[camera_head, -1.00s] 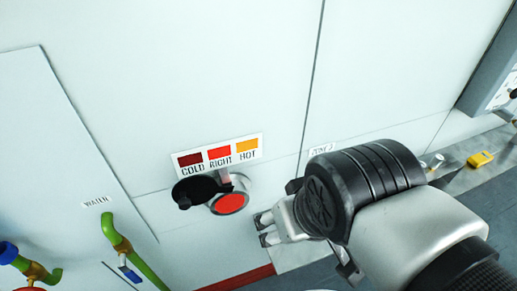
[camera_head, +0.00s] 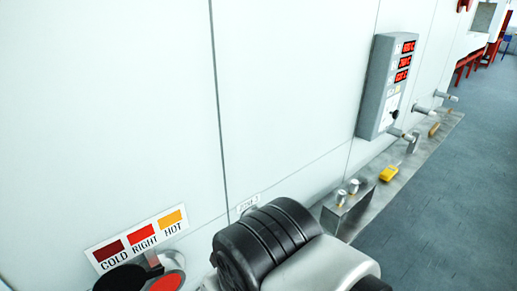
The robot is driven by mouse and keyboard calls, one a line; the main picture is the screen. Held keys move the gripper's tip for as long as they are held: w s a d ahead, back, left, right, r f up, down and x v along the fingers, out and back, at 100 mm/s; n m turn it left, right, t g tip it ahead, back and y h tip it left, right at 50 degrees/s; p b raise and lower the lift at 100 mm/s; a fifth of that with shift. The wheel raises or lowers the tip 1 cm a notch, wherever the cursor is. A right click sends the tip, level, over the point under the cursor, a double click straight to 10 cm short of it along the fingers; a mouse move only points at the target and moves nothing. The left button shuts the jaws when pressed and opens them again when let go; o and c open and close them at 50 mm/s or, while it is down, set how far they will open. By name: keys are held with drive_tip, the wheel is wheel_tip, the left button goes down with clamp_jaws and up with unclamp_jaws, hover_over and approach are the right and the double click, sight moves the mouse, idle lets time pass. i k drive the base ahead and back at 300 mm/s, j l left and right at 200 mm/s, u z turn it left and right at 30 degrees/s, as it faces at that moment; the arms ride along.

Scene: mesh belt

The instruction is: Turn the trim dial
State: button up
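A grey control box (camera_head: 377,85) is fixed to the pale wall at the upper right. It has several red digital readouts, and a small black knob (camera_head: 394,114) low on its face, which looks like the trim dial. The knob's marking is too small to read. My gripper (camera_head: 211,282) is at the bottom of the view, well to the left of the box and apart from it. My black and silver wrist covers most of it, and its fingertips are hidden or cut off.
A metal ledge (camera_head: 372,196) along the wall holds a yellow object (camera_head: 389,173) and metal fittings. Open grey floor lies to the right.

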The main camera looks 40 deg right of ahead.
sight(395, 114)
drive_tip(key=z, duration=2.1)
drive_tip(key=i+l, duration=0.2)
drive_tip(key=i, duration=0.25)
drive_tip(key=i+l+z, duration=0.1)
drive_tip(key=i, duration=0.3)
drive_tip(key=i+l, duration=0.3)
drive_tip(key=i, duration=0.15)
drive_tip(key=i+l, duration=0.15)
drive_tip(key=i, duration=0.3)
drive_tip(key=l+z, duration=0.05)
